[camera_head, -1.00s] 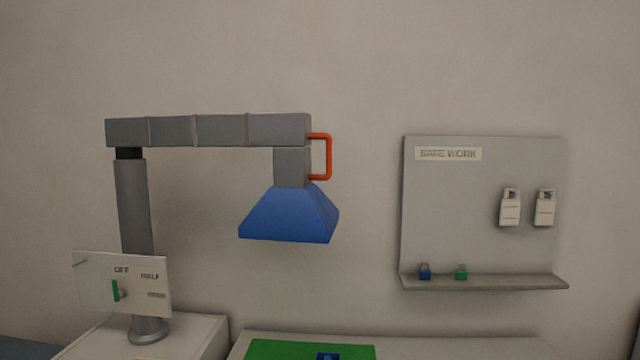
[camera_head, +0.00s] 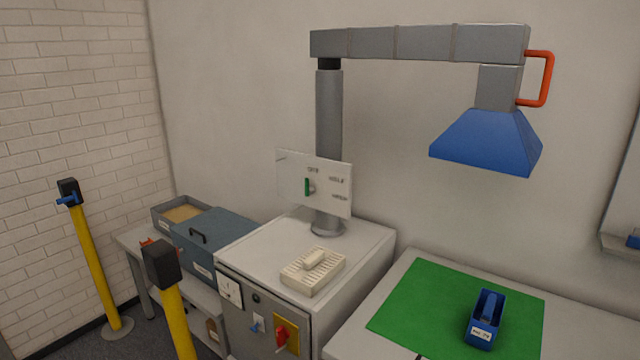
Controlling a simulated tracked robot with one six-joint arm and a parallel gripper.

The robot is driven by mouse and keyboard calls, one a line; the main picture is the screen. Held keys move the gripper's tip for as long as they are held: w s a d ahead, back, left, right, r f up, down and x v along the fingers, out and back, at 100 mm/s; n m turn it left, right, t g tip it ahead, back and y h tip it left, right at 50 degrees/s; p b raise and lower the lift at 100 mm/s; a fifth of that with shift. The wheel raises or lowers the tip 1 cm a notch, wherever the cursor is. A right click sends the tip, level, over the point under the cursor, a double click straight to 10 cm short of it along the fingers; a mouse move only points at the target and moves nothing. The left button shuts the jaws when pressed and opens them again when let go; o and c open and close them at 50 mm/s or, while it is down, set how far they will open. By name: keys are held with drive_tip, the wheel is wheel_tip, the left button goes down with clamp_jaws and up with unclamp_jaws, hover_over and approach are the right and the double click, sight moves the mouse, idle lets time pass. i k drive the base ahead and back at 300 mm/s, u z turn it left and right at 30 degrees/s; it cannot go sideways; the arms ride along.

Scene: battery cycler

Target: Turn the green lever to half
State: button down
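The green lever (camera_head: 307,187) is on a white panel (camera_head: 329,190) fixed to the grey post of the fume arm, above the cabinet. The lever stands upright, close to vertical. Lettering is printed above it and to its right; the top word looks like OFF, and one on the right looks like HALF, though both are small and blurred. My gripper is not in view, and nothing touches the lever.
The panel stands over a white cabinet (camera_head: 257,248) with a ribbed cream block (camera_head: 313,270) on top. A blue hood (camera_head: 488,140) with an orange handle (camera_head: 548,78) hangs right. A green mat (camera_head: 408,307) holds a blue holder (camera_head: 485,320). Yellow posts (camera_head: 92,255) stand left.

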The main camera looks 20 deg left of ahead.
sight(308, 191)
drive_tip(key=z, duration=0.05)
drive_tip(key=i, duration=0.6)
drive_tip(key=u, duration=3.3)
